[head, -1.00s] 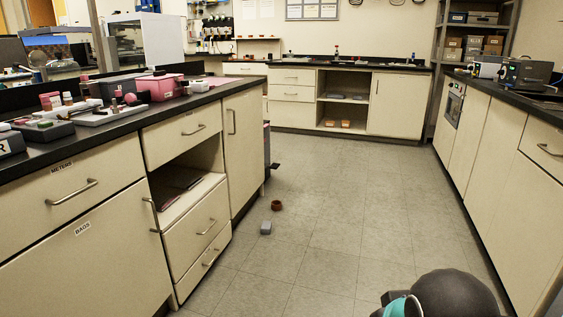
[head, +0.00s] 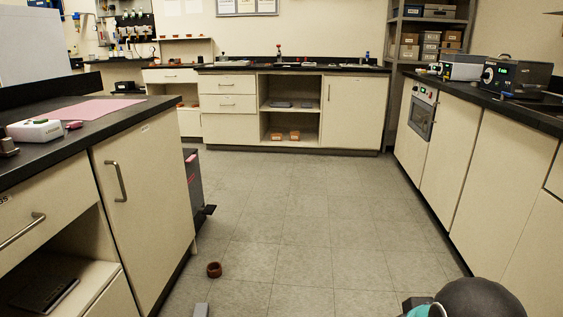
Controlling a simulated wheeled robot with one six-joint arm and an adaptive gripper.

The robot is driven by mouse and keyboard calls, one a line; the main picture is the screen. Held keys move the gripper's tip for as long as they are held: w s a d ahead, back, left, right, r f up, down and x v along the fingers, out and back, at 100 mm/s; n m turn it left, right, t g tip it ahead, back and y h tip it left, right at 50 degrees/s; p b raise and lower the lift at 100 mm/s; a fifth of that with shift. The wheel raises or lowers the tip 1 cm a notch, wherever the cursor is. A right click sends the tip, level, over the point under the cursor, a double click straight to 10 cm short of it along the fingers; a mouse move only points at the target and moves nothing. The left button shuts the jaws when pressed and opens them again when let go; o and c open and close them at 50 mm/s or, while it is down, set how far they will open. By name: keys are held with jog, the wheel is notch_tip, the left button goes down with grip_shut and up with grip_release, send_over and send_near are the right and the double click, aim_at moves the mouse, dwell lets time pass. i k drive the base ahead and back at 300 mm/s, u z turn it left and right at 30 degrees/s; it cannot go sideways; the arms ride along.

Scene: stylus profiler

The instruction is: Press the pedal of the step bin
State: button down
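The step bin (head: 194,182) is a dark grey box on the floor just past the end of the left bench, mostly hidden behind the bench's end cabinet. Its dark pedal (head: 208,210) juts out low on its right side, just above the floor. A bit of pink shows at the bin's top. A dark rounded part of my arm shows at the bottom right, well away from the bin. The fingers of my gripper are not in view.
A brown ring-shaped object (head: 214,270) and a grey block (head: 201,310) lie on the floor near the left bench (head: 150,185). The middle aisle (head: 300,220) is clear. Cabinets (head: 470,170) line the right side, and a back bench (head: 354,110) closes the far end.

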aim_at(209, 209)
jog(key=u, duration=0.05)
jog(key=i, duration=1.85)
jog(key=u, duration=0.7)
jog(key=i, duration=1.8)
jog(key=u, duration=0.45)
